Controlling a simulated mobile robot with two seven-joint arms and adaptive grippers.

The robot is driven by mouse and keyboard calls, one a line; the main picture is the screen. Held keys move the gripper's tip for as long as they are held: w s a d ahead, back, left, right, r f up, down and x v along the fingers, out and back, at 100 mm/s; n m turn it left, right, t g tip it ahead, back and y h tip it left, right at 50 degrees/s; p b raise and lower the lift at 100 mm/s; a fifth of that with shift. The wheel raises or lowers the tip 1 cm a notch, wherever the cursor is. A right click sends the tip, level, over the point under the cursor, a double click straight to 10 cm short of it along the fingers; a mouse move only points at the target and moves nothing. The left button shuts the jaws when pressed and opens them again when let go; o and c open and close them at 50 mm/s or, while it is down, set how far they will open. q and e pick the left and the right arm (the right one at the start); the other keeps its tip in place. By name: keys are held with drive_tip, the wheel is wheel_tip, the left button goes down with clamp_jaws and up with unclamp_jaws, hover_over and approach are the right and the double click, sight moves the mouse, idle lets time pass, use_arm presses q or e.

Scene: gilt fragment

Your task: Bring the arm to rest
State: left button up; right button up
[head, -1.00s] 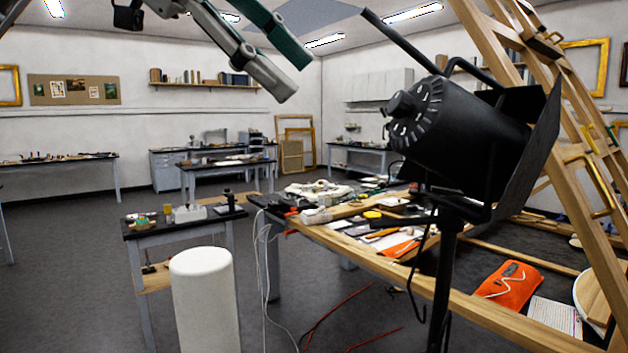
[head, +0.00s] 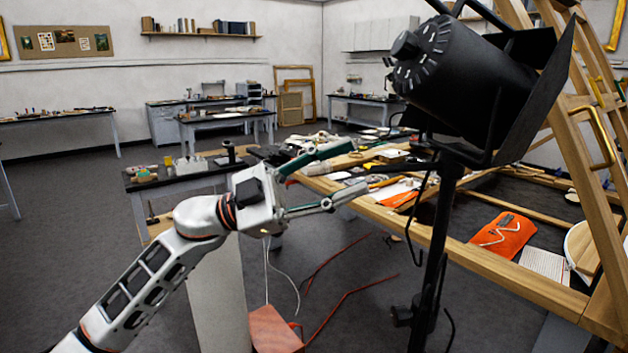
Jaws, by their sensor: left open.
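My left arm comes in from the lower left of the head view. Its gripper (head: 338,172) is open and empty, with its two fingers spread and pointing right. The fingers show in front of the near left part of the long wooden worktable (head: 448,259); I cannot tell how far they are from it. My right gripper is not in view.
A black studio lamp (head: 465,85) on a stand is right of my gripper. A wooden easel (head: 583,160) stands at the right. A small dark table (head: 165,186) is behind my arm. Red cables (head: 340,300) lie on the floor. An orange pouch (head: 503,235) lies on the worktable.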

use_arm(q)
drive_tip(key=w+a+f+n+t+y, duration=0.2)
drive_tip(key=a+f+n+t+y, duration=0.4)
drive_tip(key=f, duration=0.5)
drive_tip(key=w+a+f+n+t+y, duration=0.1)
drive_tip(key=a+f+n+t+y, duration=0.15)
drive_tip(key=f+n+t, duration=0.7)
drive_tip(key=w+a+f+n+t+y, duration=0.2)
drive_tip(key=a+f+n+t+y, duration=0.25)
drive_tip(key=f, duration=0.75)
drive_tip(key=s+a+f+n+g+y, duration=0.1)
drive_tip(key=s+a+f+g+y, duration=0.1)
drive_tip(key=s+f, duration=0.6)
drive_tip(key=s+a+f+n+g+y, duration=0.1)
drive_tip(key=s+a+f+g+y, duration=0.1)
drive_tip(key=s+a+f, duration=0.3)
drive_tip(key=s+a+f+n+g+y, duration=0.1)
drive_tip(key=s+a+f+g+y, duration=0.2)
drive_tip(key=s+f, duration=0.8)
wheel_tip(320, 180, down, 7)
drive_tip(key=shift+a+g, duration=0.3)
drive_tip(key=shift+a, duration=0.35)
